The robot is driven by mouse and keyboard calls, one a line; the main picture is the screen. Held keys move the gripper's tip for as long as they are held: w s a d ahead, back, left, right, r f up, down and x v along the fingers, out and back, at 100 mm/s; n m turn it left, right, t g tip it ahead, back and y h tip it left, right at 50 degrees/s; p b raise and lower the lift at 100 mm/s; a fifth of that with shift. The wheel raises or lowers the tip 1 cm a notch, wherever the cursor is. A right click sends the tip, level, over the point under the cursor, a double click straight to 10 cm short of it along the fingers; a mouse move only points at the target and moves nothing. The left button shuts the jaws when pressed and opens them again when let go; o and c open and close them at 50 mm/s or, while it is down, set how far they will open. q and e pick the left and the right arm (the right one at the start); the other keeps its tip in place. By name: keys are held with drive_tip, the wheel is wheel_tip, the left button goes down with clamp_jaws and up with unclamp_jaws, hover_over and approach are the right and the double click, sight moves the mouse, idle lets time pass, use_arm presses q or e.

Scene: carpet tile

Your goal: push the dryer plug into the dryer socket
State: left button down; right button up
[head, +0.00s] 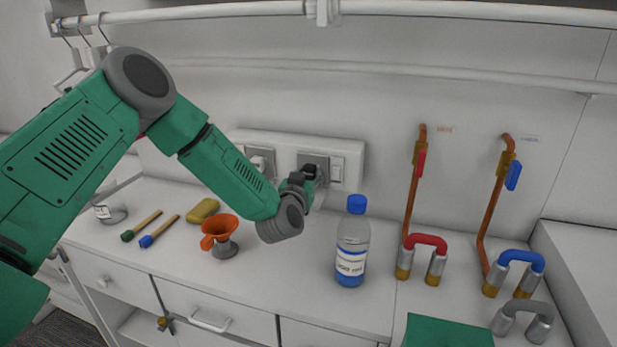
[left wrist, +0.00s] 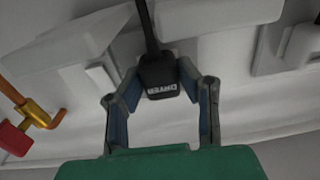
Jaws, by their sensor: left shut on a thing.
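The dryer plug (head: 311,172) is a small black block. In the left wrist view the plug (left wrist: 160,78), with a white label reading DRYER and a black cord, sits between my fingertips. My left gripper (head: 300,181) is shut on it; the gripper also shows in the left wrist view (left wrist: 162,88). The plug is at a dark grey square socket (head: 321,158) on the right part of the white wall panel. The plug and fingers hide part of this socket, and I cannot tell whether the prongs are inside. My right gripper is not in view.
A blue-capped bottle (head: 352,250) stands right of my gripper. Copper pipes (head: 411,190) and a red-handled fitting (head: 426,241) are at the right.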

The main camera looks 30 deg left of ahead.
use_arm(q)
drive_tip(key=shift+w, duration=0.2)
drive_tip(key=c, duration=1.1)
unclamp_jaws()
drive_tip(key=shift+o, duration=0.2)
drive_tip(key=shift+s, duration=0.25)
drive_tip(key=v, duration=1.1)
drive_tip(key=shift+s, duration=0.2)
drive_tip(key=shift+s+d+f, duration=0.1)
drive_tip(key=shift+d+f, duration=0.05)
